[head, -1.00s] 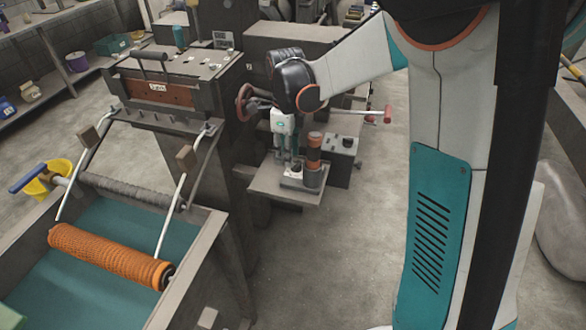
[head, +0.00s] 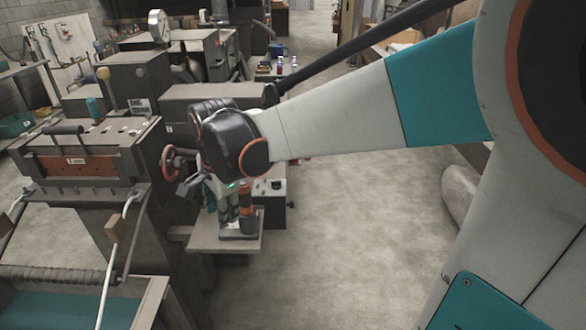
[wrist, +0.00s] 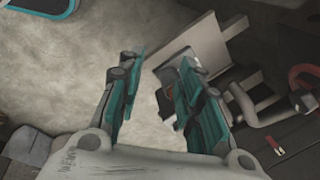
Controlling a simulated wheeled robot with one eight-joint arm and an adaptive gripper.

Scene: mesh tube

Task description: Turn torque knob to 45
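A small control box (head: 272,189) with a pale top stands just behind a small plate in the head view. A dark knob (head: 276,185) sits on its top; I cannot read its marks or setting. My gripper (head: 222,200) hangs from the arm above the plate, left of the knob in the picture and apart from it. In the wrist view its two teal fingers (wrist: 158,65) are spread with nothing held between them. The knob cannot be made out in the wrist view.
The plate (head: 205,241) carries an orange and black upright cylinder (head: 246,208) close to my gripper. A red handwheel (head: 172,163) is on the machine to the left. A roller machine (head: 80,165) stands further left. The concrete floor (head: 350,230) to the right is clear.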

